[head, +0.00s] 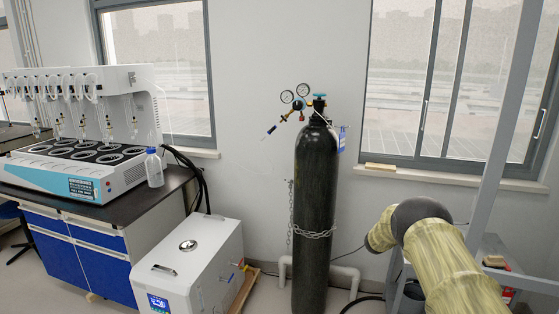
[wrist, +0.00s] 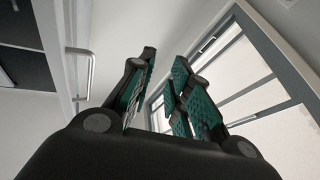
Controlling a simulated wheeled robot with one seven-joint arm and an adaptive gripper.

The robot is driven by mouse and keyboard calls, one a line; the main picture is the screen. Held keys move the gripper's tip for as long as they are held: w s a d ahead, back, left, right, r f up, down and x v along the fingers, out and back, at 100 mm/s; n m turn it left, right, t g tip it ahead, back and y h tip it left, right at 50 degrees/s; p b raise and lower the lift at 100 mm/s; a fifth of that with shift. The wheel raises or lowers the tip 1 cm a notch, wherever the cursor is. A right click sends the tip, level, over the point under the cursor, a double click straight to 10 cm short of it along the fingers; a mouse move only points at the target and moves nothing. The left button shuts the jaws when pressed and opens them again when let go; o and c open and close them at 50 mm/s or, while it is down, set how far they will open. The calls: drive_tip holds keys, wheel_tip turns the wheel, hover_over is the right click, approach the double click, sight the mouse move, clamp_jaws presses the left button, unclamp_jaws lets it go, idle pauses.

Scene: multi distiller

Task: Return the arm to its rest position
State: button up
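My gripper (wrist: 160,95) shows in the wrist view. Its two black fingers with green ribbed pads stand apart. The wrist view looks steeply upward past the fingers to a window and the ceiling. In the head view my arm, in a yellowish cover with a dark joint, is at the lower right; my gripper is not visible there.
A black gas cylinder (head: 315,200) with gauges stands chained at the wall, left of my arm. A white chiller box (head: 190,268) is on the floor. The multi distiller (head: 85,130) and a plastic bottle (head: 154,168) stand on the bench (head: 150,200). A window (head: 450,90) is behind my arm.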

drive_tip(key=s+a+f+n+t+y, duration=0.3)
drive_tip(key=s+a+f+n+y, duration=0.1)
drive_tip(key=f, duration=0.5)
drive_tip(key=s+a+f+n+t+y, duration=0.3)
drive_tip(key=s+f+n, duration=0.1)
drive_tip(key=f, duration=0.5)
drive_tip(key=s+a+f+n+t+y, duration=0.3)
drive_tip(key=s+a+f+y, duration=0.1)
drive_tip(key=f, duration=0.5)
drive_tip(key=s+a+f+n+g+y, duration=0.1)
drive_tip(key=s+a+f+y, duration=0.3)
drive_tip(key=s, duration=0.5)
drive_tip(key=s+a+f+n+g+y, duration=0.2)
drive_tip(key=s+a+f, duration=0.45)
drive_tip(key=s, duration=0.35)
drive_tip(key=s+a+r+g+y, duration=0.1)
drive_tip(key=s+a, duration=0.4)
drive_tip(key=s, duration=1.2)
drive_tip(key=s+a+r+g+y, duration=0.1)
drive_tip(key=s+a+g+y, duration=0.3)
drive_tip(key=s, duration=1.3)
drive_tip(key=a+g, duration=0.2)
drive_tip(key=shift+a+r+g, duration=0.2)
drive_tip(key=shift+a+g, duration=0.1)
